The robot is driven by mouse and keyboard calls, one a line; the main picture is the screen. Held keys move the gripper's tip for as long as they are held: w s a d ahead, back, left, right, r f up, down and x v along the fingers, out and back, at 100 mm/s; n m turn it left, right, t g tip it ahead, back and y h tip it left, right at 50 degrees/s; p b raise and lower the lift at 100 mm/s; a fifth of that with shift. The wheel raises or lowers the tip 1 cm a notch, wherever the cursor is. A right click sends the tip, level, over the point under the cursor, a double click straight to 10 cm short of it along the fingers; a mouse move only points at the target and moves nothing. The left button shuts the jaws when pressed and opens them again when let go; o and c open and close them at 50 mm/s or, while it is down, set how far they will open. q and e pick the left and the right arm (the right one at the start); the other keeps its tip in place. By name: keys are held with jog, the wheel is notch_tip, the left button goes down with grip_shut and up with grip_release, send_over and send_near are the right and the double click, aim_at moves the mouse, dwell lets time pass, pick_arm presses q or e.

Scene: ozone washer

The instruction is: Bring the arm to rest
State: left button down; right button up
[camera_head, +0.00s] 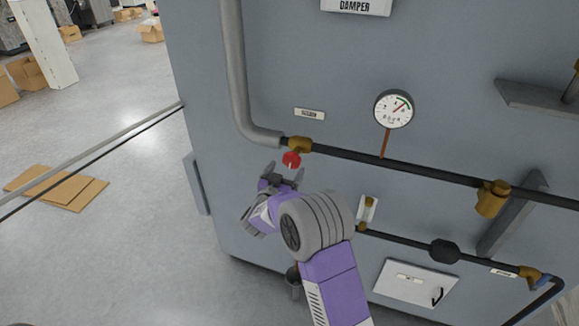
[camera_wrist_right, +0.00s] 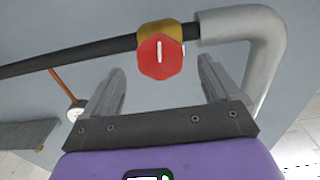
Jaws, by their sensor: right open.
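My right gripper (camera_head: 284,176) is open and empty, just below the red valve knob (camera_head: 291,159) on the upper pipe of the washer. In the right wrist view the red knob (camera_wrist_right: 160,59) with its white mark sits beyond and between the two open fingers (camera_wrist_right: 160,88), apart from them. The knob is mounted on a brass fitting (camera_head: 299,145). My right arm (camera_head: 335,275) reaches up from the bottom of the head view. My left gripper is not in view.
The grey washer cabinet (camera_head: 300,50) fills the right side. A pressure gauge (camera_head: 394,108), a black pipe (camera_head: 430,171), brass fittings (camera_head: 492,198) and brackets (camera_head: 537,95) stick out from it. A flat cardboard sheet (camera_head: 62,188) lies on open floor at left.

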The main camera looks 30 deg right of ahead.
jog(key=shift+s+a, duration=0.2)
jog(key=shift+a, duration=0.05)
dwell(0.3)
jog(key=s+a+f+n+g+y+b, duration=0.1)
jog(key=s+a+f+n+y+b, duration=0.2)
jog(key=f, duration=0.8)
jog(key=s+a+f+n+g+y+b, duration=0.1)
jog(key=s+a+f+y, duration=0.25)
jog(key=f, duration=0.65)
jog(key=s+a+f+n+g+y+b, duration=0.15)
jog(key=a+f+y, duration=0.25)
jog(key=f, duration=0.7)
jog(key=s+a+f+g+y+b, duration=0.1)
jog(key=s+a+f, duration=0.3)
jog(key=s, duration=0.4)
jog(key=s+a+f+n+g+y+b, duration=0.1)
jog(key=s+a+f+g+y, duration=0.3)
jog(key=s, duration=0.5)
jog(key=s+a+f+g+y+b, duration=0.2)
jog(key=s+a+f, duration=0.3)
jog(key=s, duration=0.3)
jog(key=shift+s+a+f+n+g+b, duration=0.3)
jog(key=shift+s+f+n+g+b, duration=0.1)
jog(key=shift+f+b, duration=0.15)
jog(key=shift+y, duration=0.25)
jog(key=shift+c, duration=0.3)
